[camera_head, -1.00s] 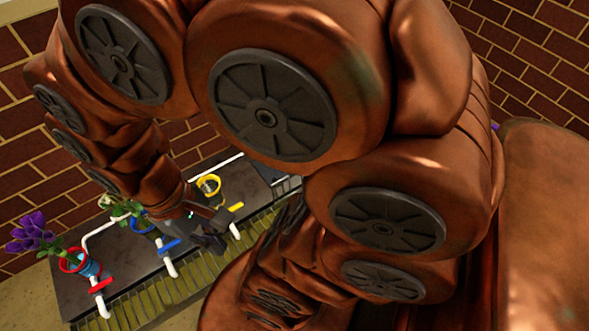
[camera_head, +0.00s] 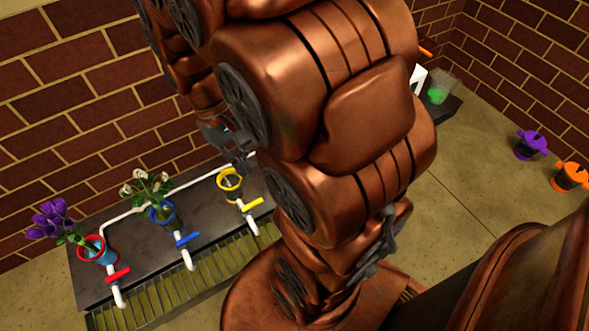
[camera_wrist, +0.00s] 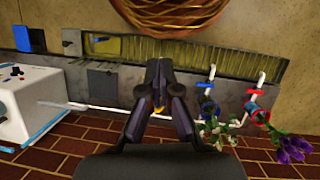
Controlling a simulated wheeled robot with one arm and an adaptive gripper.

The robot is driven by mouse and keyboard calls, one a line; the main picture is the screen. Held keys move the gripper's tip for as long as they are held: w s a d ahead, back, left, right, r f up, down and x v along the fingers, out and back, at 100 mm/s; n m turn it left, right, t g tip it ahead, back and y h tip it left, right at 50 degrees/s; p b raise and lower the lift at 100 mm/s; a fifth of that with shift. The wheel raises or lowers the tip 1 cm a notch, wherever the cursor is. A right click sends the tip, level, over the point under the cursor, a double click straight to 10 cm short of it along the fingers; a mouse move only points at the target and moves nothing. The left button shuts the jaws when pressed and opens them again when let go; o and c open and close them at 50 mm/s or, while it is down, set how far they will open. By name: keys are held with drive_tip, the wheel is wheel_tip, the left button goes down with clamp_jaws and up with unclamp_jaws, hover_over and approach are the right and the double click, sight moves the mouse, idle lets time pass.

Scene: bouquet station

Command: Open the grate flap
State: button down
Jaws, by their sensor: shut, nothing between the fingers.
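A long slatted grate (camera_head: 170,297) with a yellowish inside runs along the front of the dark counter (camera_head: 127,242). The grate also shows in the wrist view (camera_wrist: 205,56). At its left end there, a dull yellow framed panel (camera_wrist: 104,47) may be the grate flap; I cannot tell for sure. It looks flat in its frame. My gripper (camera_head: 240,162) is above the back of the counter, near the yellow ring holder. In the wrist view my gripper (camera_wrist: 158,68) is shut and empty, to the right of that panel and apart from it.
Red (camera_head: 92,249), blue (camera_head: 162,213) and yellow (camera_head: 229,181) ring holders stand on the counter beside matching taps. Purple flowers (camera_head: 48,219) and white flowers (camera_head: 146,187) stand in two. A white box (camera_wrist: 25,103) is at left in the wrist view. Purple (camera_head: 531,145) and orange (camera_head: 571,176) pots stand on the floor.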

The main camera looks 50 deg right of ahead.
drive_tip(key=w+d+f+m+b, duration=0.1)
drive_tip(key=w+d+f+b, duration=0.1)
drive_tip(key=w+d+f, duration=0.8)
drive_tip(key=w+d+f+m+b, duration=0.1)
drive_tip(key=w+d+f, duration=0.6)
drive_tip(key=d+f, duration=0.55)
drive_tip(key=d+f+y+b, duration=0.1)
drive_tip(key=d+f+b, duration=0.1)
drive_tip(key=d+f, duration=0.9)
drive_tip(key=b+x, duration=0.1)
drive_tip(key=x, duration=0.2)
drive_tip(key=w+a+b+x, duration=0.1)
drive_tip(key=x, duration=0.3)
drive_tip(key=a+b+x, duration=0.1)
drive_tip(key=x, duration=0.3)
drive_tip(key=shift+w+f, duration=0.15)
drive_tip(key=shift+w, duration=0.1)
drive_tip(key=shift+s+a+r+b, duration=0.1)
drive_tip(key=shift+s+a+b, duration=0.2)
drive_tip(key=shift+s, duration=0.3)
drive_tip(key=shift+s+a+r+b, duration=0.1)
drive_tip(key=shift+s+a+b, duration=0.15)
drive_tip(key=shift+s, duration=0.4)
drive_tip(key=shift+s+a+r+b, duration=0.1)
drive_tip(key=shift+s+a+b, duration=0.15)
drive_tip(key=shift+s, duration=0.35)
